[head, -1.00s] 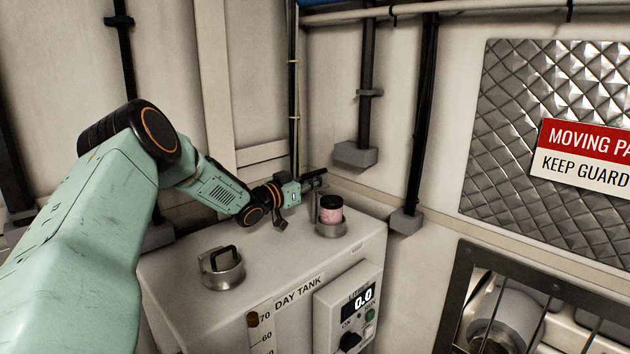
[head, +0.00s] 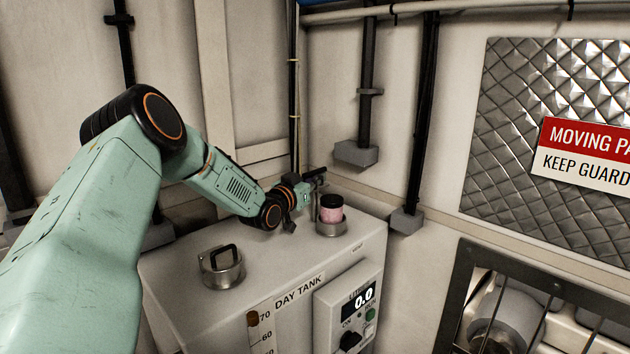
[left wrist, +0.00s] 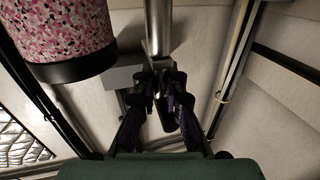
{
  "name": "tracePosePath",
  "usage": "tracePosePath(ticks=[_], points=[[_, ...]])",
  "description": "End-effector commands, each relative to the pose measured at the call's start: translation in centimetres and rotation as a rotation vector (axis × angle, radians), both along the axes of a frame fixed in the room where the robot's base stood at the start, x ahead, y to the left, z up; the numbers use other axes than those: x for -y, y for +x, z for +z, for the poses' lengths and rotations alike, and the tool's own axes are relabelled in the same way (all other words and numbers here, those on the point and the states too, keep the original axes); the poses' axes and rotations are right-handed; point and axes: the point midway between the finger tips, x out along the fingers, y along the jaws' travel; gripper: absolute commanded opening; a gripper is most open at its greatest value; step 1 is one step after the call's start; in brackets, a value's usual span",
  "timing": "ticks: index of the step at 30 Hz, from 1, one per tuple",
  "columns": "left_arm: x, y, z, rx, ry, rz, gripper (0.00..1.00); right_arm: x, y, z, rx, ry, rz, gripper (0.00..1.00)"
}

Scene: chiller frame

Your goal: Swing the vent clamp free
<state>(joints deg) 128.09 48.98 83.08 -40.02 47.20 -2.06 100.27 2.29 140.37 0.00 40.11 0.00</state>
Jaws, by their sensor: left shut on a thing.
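The vent stub (head: 330,226) stands on top of the day tank, near its back right corner. A pink speckled canister with a black cap (head: 331,210) sits upright in it. The canister also shows upside down at the top left of the left wrist view (left wrist: 68,35). My left gripper (head: 314,181) is just behind and left of the canister. In the left wrist view its two fingers (left wrist: 161,92) are shut on a metal bar (left wrist: 157,30), which looks like the clamp's arm. The bar's dark end sticks out between the fingers. The clamp's pivot is hidden. My right gripper is out of view.
The day tank's top (head: 290,245) also carries a filler cap with a black handle (head: 221,266). A control box (head: 350,310) reading 0.0 is on its front. Walls with pipes stand close behind. A barred guard (head: 510,300) is at the lower right.

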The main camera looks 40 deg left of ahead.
Motion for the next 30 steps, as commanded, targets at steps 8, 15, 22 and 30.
tracePosePath(ticks=[8, 15, 22, 30], points=[[-0.02, 0.04, 0.29, 0.005, 0.003, 0.018, 0.00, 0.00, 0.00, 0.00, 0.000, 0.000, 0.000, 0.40], [-0.02, 0.05, 0.30, 0.005, 0.003, 0.018, 0.17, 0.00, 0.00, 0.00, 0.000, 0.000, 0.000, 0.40], [-0.12, 0.04, 0.37, 0.006, 0.003, 0.019, 0.36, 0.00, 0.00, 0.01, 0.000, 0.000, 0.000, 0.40], [-0.09, -0.01, 0.17, 0.002, 0.001, 0.019, 0.37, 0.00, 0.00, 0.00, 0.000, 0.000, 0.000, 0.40]])
